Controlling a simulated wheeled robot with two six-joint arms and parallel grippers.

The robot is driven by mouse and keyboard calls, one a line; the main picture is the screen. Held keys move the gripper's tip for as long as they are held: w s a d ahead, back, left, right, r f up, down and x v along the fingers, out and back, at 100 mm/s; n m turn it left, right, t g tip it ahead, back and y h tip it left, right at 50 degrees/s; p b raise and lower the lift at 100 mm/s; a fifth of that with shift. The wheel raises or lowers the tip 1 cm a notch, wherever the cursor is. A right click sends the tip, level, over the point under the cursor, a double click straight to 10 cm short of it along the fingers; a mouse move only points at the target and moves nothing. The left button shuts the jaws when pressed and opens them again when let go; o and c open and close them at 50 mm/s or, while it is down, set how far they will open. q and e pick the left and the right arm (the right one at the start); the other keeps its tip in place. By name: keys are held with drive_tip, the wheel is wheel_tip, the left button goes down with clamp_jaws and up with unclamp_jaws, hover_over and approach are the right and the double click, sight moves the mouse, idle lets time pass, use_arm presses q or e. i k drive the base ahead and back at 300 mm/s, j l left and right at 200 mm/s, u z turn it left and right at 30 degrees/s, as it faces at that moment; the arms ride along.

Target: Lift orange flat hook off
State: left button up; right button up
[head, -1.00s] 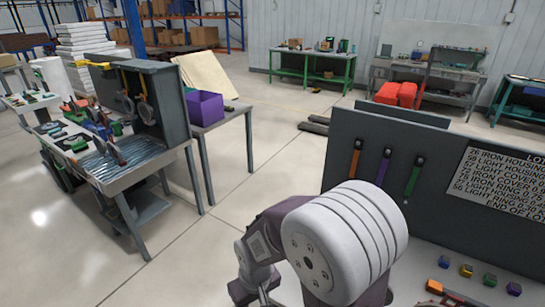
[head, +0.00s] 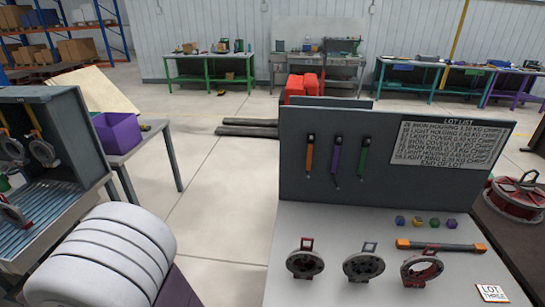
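An orange flat strip (head: 310,153), likely the orange flat hook, hangs upright from a dark holder on the grey panel (head: 400,182). A purple strip (head: 336,156) and a green strip (head: 363,157) hang beside it to the right, apart from each other. Neither gripper is in view; only a white rounded link of my arm shows at the lower left, away from the panel.
The pale table (head: 300,228) before the panel holds a dark ring part (head: 305,263), a grey one (head: 363,264), a reddish one (head: 422,270), an orange-ended bar (head: 440,246), small coloured blocks and a lot card (head: 492,293). A purple bin (head: 118,133) stands left. Floor between is clear.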

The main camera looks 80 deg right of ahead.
sight(310, 148)
drive_tip(key=i+l+z, duration=0.1)
drive_tip(key=i+z, duration=0.55)
drive_tip(key=z, duration=0.25)
drive_tip(key=i+j+z, duration=0.15)
drive_tip(key=i+z, duration=0.25)
drive_tip(key=i+j+z, duration=0.2)
drive_tip(key=z, duration=0.25)
drive_tip(key=i+l+z, duration=0.15)
drive_tip(key=z, duration=0.3)
drive_tip(key=i+l+z, duration=0.1)
drive_tip(key=z, duration=0.4)
drive_tip(key=i+z, duration=0.25)
drive_tip(key=z, duration=0.2)
drive_tip(key=i+j+z, duration=0.1)
drive_tip(key=z, duration=0.35)
drive_tip(key=i+j+z, duration=0.1)
drive_tip(key=i+z, duration=0.15)
drive_tip(key=z, duration=0.2)
drive_tip(key=i+j+z, duration=0.1)
drive_tip(key=z, duration=0.4)
drive_tip(key=i+j+z, duration=0.1)
drive_tip(key=j+z, duration=0.2)
drive_tip(key=z, duration=0.15)
drive_tip(key=i+j+z, duration=0.15)
drive_tip(key=z, duration=0.3)
drive_tip(key=i+j+z, duration=0.25)
drive_tip(key=z, duration=0.15)
